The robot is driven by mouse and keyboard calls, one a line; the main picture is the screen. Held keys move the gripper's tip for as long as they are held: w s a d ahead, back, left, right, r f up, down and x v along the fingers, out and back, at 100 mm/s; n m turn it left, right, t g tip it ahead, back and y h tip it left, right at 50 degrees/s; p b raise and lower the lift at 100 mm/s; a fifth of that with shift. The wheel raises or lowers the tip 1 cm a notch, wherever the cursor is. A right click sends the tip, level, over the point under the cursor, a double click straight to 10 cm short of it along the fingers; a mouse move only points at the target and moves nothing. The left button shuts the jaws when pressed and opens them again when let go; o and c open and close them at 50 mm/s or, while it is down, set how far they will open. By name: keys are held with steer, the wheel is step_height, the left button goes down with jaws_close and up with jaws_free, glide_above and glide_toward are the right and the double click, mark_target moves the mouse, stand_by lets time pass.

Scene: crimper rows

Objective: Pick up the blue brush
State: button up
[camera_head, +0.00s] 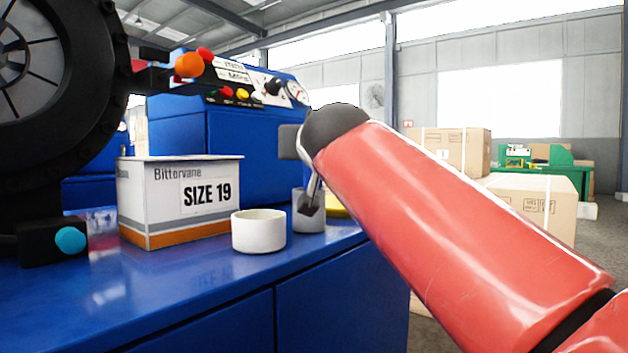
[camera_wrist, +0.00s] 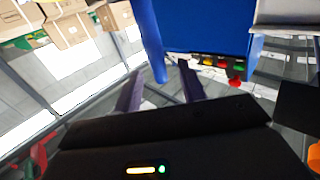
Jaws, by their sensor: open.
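I cannot make out a blue brush for certain in either view. In the head view a grey cup (camera_head: 310,222) stands near the bench's right edge. A slim metallic piece with a dark end (camera_head: 309,205) shows before it; I cannot tell what it belongs to. My red arm crosses the right half and hides what lies behind it. In the wrist view my gripper (camera_wrist: 159,75) is open, its two dark fingers apart with nothing seen between them. That view is upside down and faces the blue machine.
The bench's front is clear. Cartons (camera_head: 450,150) stand farther right.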

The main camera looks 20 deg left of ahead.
steer(key=x, duration=0.3)
steer(key=shift+w+p, duration=0.2)
steer(key=shift+p, duration=0.15)
steer(key=shift+c, duration=0.3)
jaws_close()
